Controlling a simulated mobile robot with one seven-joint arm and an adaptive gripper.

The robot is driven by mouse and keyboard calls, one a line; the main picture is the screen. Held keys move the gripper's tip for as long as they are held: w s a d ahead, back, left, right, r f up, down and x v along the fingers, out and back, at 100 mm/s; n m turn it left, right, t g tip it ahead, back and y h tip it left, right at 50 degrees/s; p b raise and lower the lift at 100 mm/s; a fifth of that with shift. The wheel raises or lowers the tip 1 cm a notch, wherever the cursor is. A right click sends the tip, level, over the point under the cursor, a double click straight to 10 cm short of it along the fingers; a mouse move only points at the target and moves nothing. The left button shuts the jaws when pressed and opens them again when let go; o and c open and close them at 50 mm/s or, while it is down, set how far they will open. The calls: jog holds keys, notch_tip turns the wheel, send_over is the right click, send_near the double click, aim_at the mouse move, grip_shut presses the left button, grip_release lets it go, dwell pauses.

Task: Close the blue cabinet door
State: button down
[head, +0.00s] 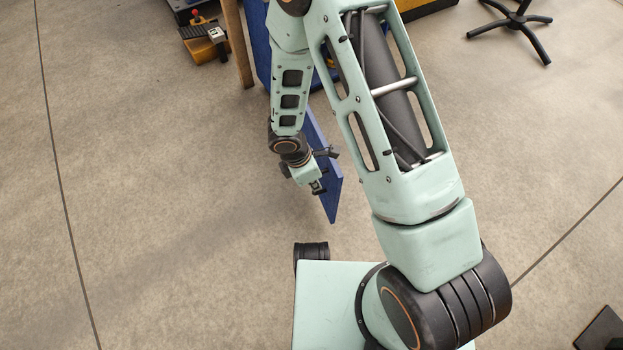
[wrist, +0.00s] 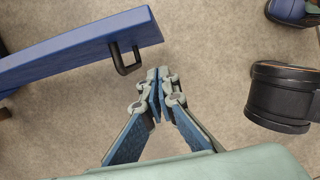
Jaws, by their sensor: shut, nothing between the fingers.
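The blue cabinet door (head: 325,170) stands open, swung out toward my base, in the head view. In the wrist view the door (wrist: 70,60) crosses the upper left, with a black handle (wrist: 124,62) near its free end. The blue cabinet (head: 261,45) is mostly hidden behind my arm in the head view. My gripper (head: 320,188) is beside the door, on its left side near the free end. In the wrist view my gripper (wrist: 158,76) is shut and empty, its fingertips just right of the handle with a small gap in the picture.
A wooden post (head: 237,42) stands by the cabinet. A yellow and black item with a red knob (head: 205,38) lies left of it. A black-legged stand (head: 515,22) is at the upper right. The concrete floor (head: 150,200) on the left is clear.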

jog(key=shift+w+d+f+b, duration=0.1)
jog(key=shift+w+d+f, duration=0.2)
jog(key=shift+d, duration=0.4)
jog(key=shift+w+d+f+b, duration=0.15)
jog(key=shift+w+d+f, duration=0.1)
jog(key=shift+d, duration=0.4)
jog(key=shift+w+d+f+b, duration=0.1)
jog(key=shift+w+d+f, duration=0.15)
jog(key=shift+d, duration=0.45)
jog(key=shift+w, duration=0.1)
